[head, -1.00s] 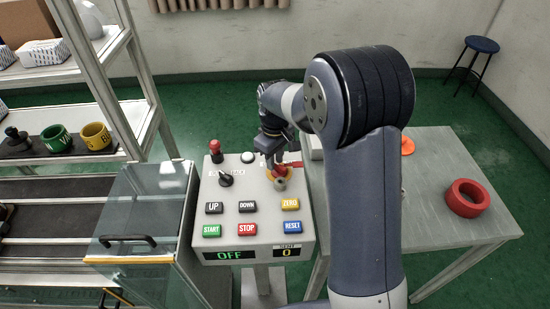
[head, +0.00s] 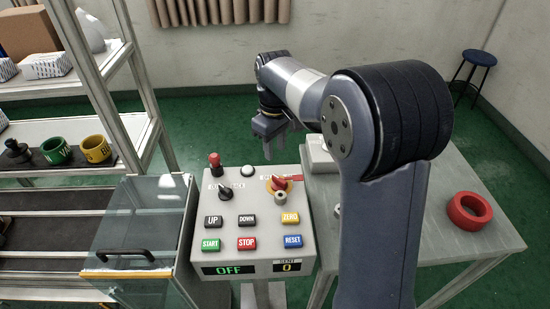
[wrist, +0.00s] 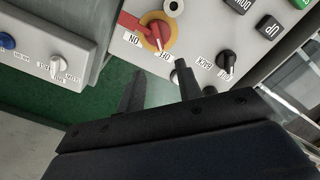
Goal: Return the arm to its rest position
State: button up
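My gripper (head: 279,148) hangs behind the control panel (head: 222,262), raised above and beyond its top edge. In the wrist view its two fingers (wrist: 160,90) are apart with nothing between them. The red-and-yellow rotary switch (head: 279,184) on the panel is in front of the gripper; in the wrist view the switch (wrist: 156,36) lies beyond the fingertips, apart from them, with its red handle turned sideways. My arm reaches from the lower right over to the panel's back edge. The panel display reads OFF and 0.
A grey table (head: 425,240) with a red ring (head: 469,210) stands at right. A glass-lidded cabinet (head: 150,215) adjoins the panel at left. A shelf (head: 100,150) carries a green cup (head: 56,150) and a yellow cup (head: 96,149). A blue stool (head: 479,58) stands far right.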

aim_at(275, 176)
jog(key=shift+r, duration=0.45)
jog(key=shift+f, duration=0.1)
notch_tip(275, 176, down, 11)
jog(key=shift+r+p, duration=0.15)
jog(key=shift+p, duration=0.2)
jog(key=shift+r, duration=0.1)
